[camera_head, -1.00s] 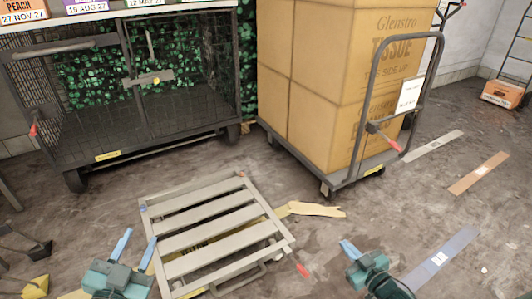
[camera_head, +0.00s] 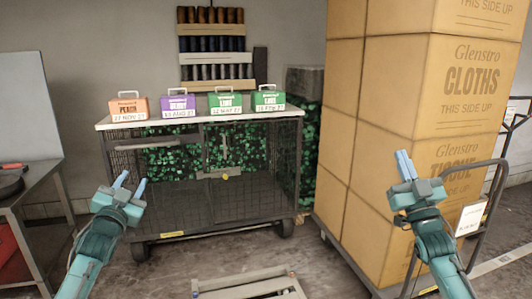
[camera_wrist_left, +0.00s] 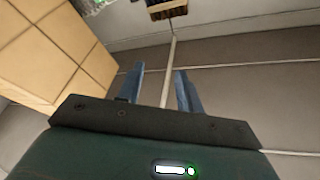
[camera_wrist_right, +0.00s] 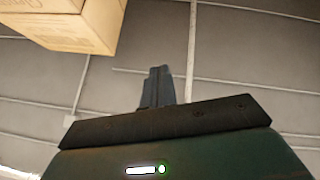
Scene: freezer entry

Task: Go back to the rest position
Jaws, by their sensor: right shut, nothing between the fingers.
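My left gripper (camera_head: 131,187) is raised at the left in the head view, in front of the left end of the mesh cart. Its two blue fingers stand apart and hold nothing in the left wrist view (camera_wrist_left: 160,90). My right gripper (camera_head: 405,167) is raised at the right, in front of the stacked cartons. Its fingers are together with nothing between them in the right wrist view (camera_wrist_right: 158,87). Both grippers point upward, and neither is seen touching anything.
A mesh cart (camera_head: 215,205) carries several labelled boxes, including an orange one (camera_head: 128,107) and a purple one (camera_head: 177,106). Tall cartons (camera_head: 385,130) stand on a trolley at right. A slatted platform (camera_head: 250,283) lies on the floor. A metal table (camera_head: 35,182) stands at left.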

